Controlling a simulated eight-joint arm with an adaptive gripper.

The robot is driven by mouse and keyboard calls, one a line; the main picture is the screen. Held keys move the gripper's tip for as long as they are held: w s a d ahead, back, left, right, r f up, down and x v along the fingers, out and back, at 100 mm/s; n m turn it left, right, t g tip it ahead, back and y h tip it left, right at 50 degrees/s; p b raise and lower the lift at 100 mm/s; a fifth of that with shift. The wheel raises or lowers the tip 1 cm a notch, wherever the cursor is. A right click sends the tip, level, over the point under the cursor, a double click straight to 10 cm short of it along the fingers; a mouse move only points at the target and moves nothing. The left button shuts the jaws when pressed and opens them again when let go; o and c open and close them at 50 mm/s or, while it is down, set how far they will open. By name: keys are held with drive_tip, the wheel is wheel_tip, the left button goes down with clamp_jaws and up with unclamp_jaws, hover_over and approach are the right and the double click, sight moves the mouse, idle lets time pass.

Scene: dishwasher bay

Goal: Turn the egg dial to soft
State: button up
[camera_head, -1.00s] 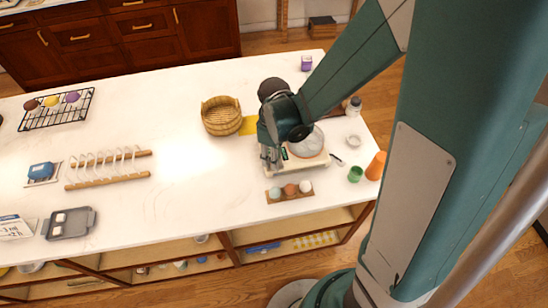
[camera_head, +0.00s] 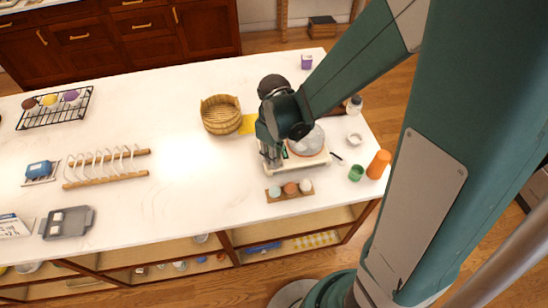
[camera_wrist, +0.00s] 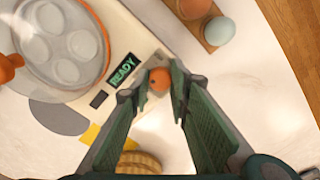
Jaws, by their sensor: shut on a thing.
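The egg cooker (camera_head: 308,162) is a cream appliance with a clear lid near the right end of the white counter. In the wrist view its lid (camera_wrist: 62,40) covers several pale round egg places. A small display (camera_wrist: 122,70) on its base reads READY in green. The egg dial (camera_wrist: 159,80) is a small orange knob with a dark dot, at the corner of the base. My gripper (camera_wrist: 155,88) is shut on the dial, one finger on each side; in the head view my gripper (camera_head: 271,160) hides the dial. No soft marking is readable.
An egg holder (camera_head: 290,191) with several eggs stands in front of the cooker. A green cup (camera_head: 356,173) and orange cup (camera_head: 378,165) stand to its right. A bamboo basket (camera_head: 221,115) and yellow cloth (camera_head: 248,124) lie behind left. The counter's middle is clear.

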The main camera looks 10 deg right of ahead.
drive_tip(key=shift+m+b, duration=0.55)
drive_tip(key=shift+m, duration=0.65)
drive_tip(key=o, duration=0.6)
drive_tip(key=shift+o, duration=0.2)
drive_tip(key=shift+r, duration=0.15)
wheel_tip(320, 180, up, 12)
idle(0.7)
